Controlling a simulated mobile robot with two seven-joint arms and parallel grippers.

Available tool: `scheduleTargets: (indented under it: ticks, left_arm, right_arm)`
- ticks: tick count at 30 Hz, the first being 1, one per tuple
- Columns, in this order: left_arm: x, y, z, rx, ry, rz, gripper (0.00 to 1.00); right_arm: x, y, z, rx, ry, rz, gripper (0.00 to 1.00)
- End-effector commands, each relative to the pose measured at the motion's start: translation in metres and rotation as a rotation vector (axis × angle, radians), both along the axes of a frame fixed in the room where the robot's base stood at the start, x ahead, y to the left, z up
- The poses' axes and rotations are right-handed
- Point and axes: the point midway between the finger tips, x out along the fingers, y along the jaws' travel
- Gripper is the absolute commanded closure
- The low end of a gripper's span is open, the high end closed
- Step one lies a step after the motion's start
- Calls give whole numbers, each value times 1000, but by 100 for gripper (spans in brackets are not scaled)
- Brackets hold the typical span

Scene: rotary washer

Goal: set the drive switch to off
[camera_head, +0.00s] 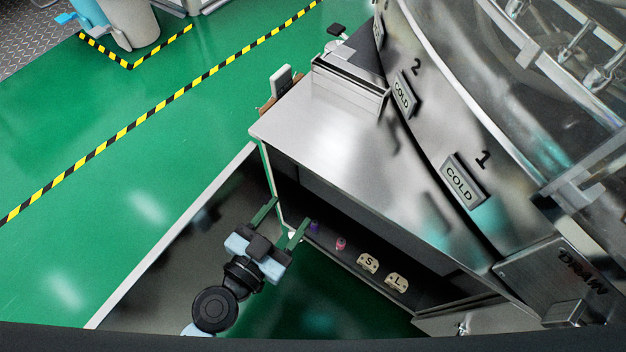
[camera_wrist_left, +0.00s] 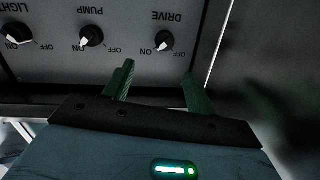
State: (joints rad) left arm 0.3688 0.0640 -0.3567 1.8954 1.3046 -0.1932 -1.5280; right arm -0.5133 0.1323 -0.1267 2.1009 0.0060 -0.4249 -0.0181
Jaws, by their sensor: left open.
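The drive switch (camera_wrist_left: 164,40) is a small black knob with a white pointer, under an upside-down DRIVE label on a grey panel (camera_wrist_left: 120,65) in the left wrist view. Its pointer is toward the ON mark at lower left; OFF is at right. My left gripper (camera_wrist_left: 157,72) is open, its two green fingers apart and empty. The fingertips are below the drive knob in that view, not touching it. In the head view, my left gripper (camera_head: 290,211) is beside the counter's near left corner; the switch cannot be made out there. My right gripper is not in view.
The pump knob (camera_wrist_left: 91,35) and light knob (camera_wrist_left: 16,33) are left of the drive switch. The metal counter (camera_head: 330,140) stands close to the gripper, with a low shelf holding tan S and L blocks (camera_head: 368,263). Green floor (camera_head: 150,150) is open at left.

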Motion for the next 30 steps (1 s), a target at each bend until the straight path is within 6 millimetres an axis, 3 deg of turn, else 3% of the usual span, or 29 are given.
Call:
scheduleTargets:
  ticks: [1, 3, 9, 20, 30]
  left_arm:
    - [9, -3, -15, -2, -20, -3, 44]
    - [19, -6, -18, -1, -51, -6, 44]
    - [35, -10, -19, 3, -103, -8, 44]
    - [42, -14, -16, 3, -115, -8, 44]
    - [82, -39, -15, 2, -116, -9, 44]
  right_arm:
    - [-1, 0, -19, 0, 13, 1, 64]
    - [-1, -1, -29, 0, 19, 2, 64]
    - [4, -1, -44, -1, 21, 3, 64]
    - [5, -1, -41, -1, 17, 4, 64]
    - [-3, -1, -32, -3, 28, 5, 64]
